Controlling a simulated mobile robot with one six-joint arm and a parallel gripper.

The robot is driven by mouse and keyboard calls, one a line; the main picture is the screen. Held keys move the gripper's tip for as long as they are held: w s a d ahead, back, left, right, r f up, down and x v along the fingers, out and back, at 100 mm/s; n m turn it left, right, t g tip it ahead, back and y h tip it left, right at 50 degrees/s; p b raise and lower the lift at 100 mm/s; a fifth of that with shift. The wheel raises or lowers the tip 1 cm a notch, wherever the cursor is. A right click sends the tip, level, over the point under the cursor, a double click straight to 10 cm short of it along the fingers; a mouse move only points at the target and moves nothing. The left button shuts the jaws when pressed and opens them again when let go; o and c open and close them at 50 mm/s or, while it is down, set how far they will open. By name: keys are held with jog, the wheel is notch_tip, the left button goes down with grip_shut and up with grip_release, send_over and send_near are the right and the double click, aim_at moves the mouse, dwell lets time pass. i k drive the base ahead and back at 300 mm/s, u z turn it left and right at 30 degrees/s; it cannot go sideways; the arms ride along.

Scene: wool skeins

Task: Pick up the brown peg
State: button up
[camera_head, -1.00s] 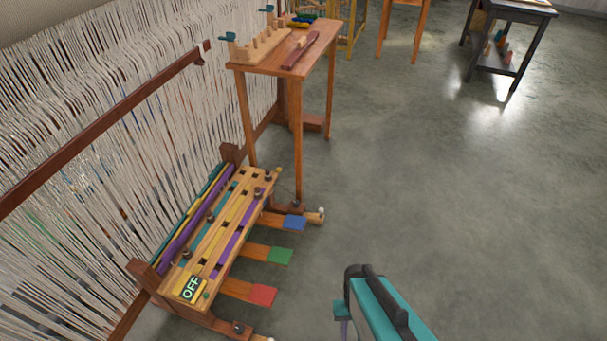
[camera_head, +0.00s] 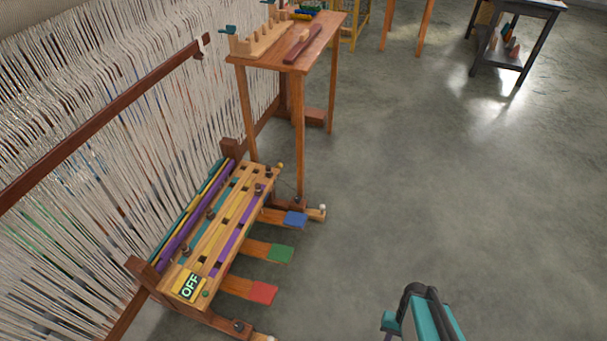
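Several small dark brown pegs stand upright on a slotted wooden board (camera_head: 216,249) beside the loom: one near its far end (camera_head: 268,171), one by the purple strip (camera_head: 260,188), one midway along the left side (camera_head: 211,215) and one nearer the front (camera_head: 186,250). I cannot tell which of them is the brown peg. My teal and black arm (camera_head: 430,318) shows at the bottom edge, right of the board and well apart from it. Its fingertips cannot be made out, so whether my gripper is open or holds anything is unclear.
A tall wooden table (camera_head: 318,43) behind the board carries a pegged rack (camera_head: 262,44) and a dark red piece (camera_head: 304,44). Blue, green and red pedals (camera_head: 263,292) stick out right of the board. The loom threads fill the left.

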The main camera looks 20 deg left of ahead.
aim_at(268, 175)
jog(key=u, duration=0.15)
jog(key=k, duration=0.7)
jog(key=u, duration=0.5)
jog(key=k, duration=0.65)
jog(key=u, duration=0.65)
jog(key=i, duration=1.6)
jog(key=z, duration=0.35)
